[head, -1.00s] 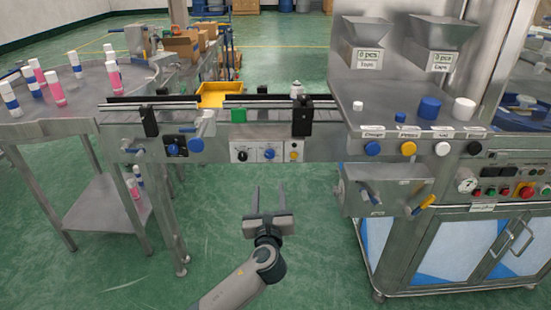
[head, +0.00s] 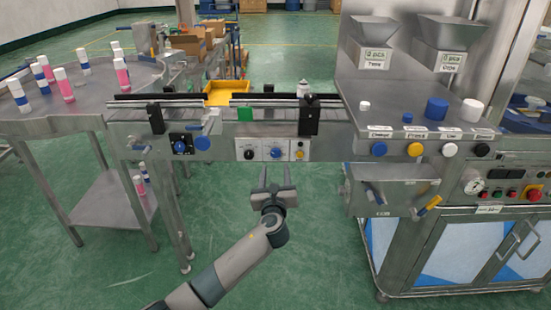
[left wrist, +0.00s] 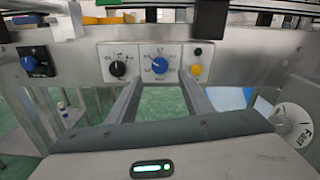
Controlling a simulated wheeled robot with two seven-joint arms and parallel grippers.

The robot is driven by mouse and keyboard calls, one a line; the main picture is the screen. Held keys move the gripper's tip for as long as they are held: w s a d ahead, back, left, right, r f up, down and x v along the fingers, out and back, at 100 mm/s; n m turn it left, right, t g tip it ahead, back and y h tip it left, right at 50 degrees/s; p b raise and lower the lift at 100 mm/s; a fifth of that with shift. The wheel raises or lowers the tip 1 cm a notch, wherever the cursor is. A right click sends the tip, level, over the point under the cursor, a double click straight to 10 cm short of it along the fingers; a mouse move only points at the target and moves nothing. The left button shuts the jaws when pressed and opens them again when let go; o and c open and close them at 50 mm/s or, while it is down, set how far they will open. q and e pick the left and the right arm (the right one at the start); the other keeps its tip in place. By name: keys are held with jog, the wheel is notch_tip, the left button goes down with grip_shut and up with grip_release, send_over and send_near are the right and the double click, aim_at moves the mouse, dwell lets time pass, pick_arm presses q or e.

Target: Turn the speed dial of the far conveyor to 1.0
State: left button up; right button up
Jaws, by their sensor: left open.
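The conveyor front carries a white panel with a black dial (head: 249,154) on its left and a blue dial (head: 276,153) on its right. In the left wrist view the black dial (left wrist: 118,68) and the blue dial (left wrist: 159,66) have printed scales, too small to read. Another blue dial (head: 180,147) sits on a black plate further left. I cannot tell from labels which dial belongs to the far conveyor. My left gripper (head: 275,178) is open and empty, just below and in front of the white panel. In the left wrist view its fingers (left wrist: 161,82) flank the blue dial's position, apparently short of it.
A steel box (head: 395,190) with levers juts out to the right. A round table (head: 90,100) with several bottles stands left. The floor before the panel is clear.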

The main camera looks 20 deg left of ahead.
aim_at(275, 154)
pick_arm(q)
jog(key=x, duration=0.7)
jog(key=shift+w+a+f, duration=0.1)
jog(key=shift+w, duration=0.2)
jog(key=shift+w+a, duration=0.1)
jog(key=shift+w, duration=0.1)
pick_arm(e)
jog(key=shift+s+d+f+g, duration=0.25)
jog(key=shift+s+f+g, duration=0.05)
jog(key=shift+s, duration=0.4)
pick_arm(q)
jog(key=c, duration=1.1)
jog(key=shift+o, duration=0.2)
pick_arm(e)
jog(key=shift+w, duration=0.15)
pick_arm(q)
jog(key=shift+b, duration=0.3)
pick_arm(e)
jog(key=shift+w, duration=0.2)
